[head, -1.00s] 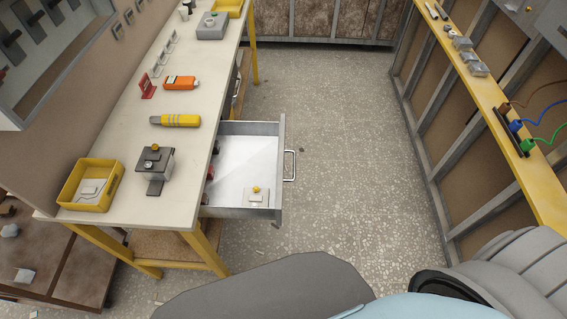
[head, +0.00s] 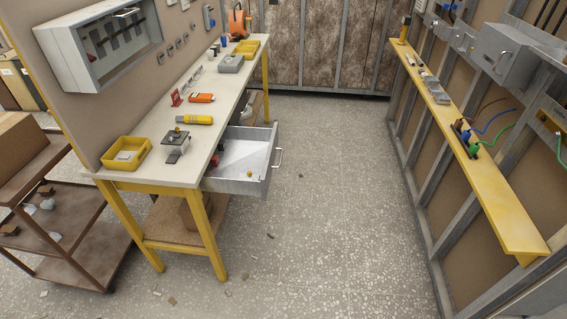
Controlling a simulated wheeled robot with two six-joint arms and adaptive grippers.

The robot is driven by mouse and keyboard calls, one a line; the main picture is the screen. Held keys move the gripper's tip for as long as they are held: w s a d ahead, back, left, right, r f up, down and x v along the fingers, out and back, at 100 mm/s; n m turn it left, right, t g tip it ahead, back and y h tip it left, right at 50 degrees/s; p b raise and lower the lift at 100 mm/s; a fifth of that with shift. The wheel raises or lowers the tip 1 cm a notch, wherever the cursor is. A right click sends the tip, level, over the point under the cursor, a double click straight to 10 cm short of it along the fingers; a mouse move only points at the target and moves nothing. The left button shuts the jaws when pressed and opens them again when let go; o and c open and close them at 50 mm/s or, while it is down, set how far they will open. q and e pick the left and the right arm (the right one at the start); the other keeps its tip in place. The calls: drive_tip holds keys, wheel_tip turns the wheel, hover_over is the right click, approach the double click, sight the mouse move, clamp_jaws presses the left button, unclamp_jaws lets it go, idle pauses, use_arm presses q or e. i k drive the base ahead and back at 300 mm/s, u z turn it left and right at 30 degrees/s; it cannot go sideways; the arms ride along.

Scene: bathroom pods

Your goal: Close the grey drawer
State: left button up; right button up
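The grey drawer (head: 235,186) is pulled out from under the right side of the workbench (head: 196,152) in the head view. Its metal handle (head: 279,158) is on the front panel, facing right. Inside lie a small yellow-topped item (head: 249,174) and some dark red items partly hidden by the benchtop. Neither of my grippers is in view, and nothing touches the drawer.
A yellow tray (head: 107,163), a grey device and orange and yellow tools stand on the benchtop. A brown cart (head: 72,262) is at the left. A yellow wall shelf (head: 480,195) runs along the right. The speckled floor between is open, with small debris.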

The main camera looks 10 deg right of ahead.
sight(253, 150)
drive_tip(key=z, duration=0.65)
drive_tip(key=i, duration=1.15)
drive_tip(key=u, duration=0.55)
drive_tip(key=k, duration=0.55)
drive_tip(key=u, duration=0.4)
drive_tip(key=i, duration=1.2)
drive_tip(key=z, duration=0.45)
